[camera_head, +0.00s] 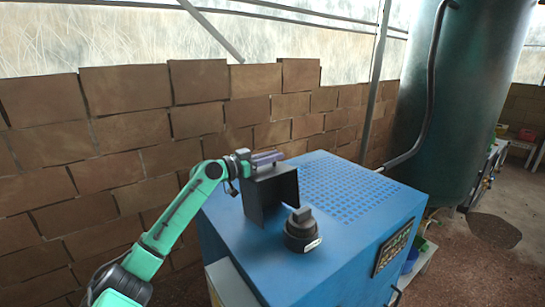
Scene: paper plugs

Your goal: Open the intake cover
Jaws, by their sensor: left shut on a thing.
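The intake cover appears to be the black, box-like piece (271,196) on top of the blue machine (345,258). Its open, hollow side faces the front right, and it stands up from the machine's top. My left gripper (266,158) reaches in from the left and is shut at the cover's upper edge. The exact contact between the fingers and the cover is too small to see clearly. A dark round cap (302,232) with a raised block and a pale label sits just in front of the cover. My right gripper is not in view.
The machine's top has a perforated panel (355,185) behind and right of the cover, with clear space above it. A control panel (394,246) is on the right side. A brick wall (130,120) stands behind, and a large green tank (450,100) stands at the back right.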

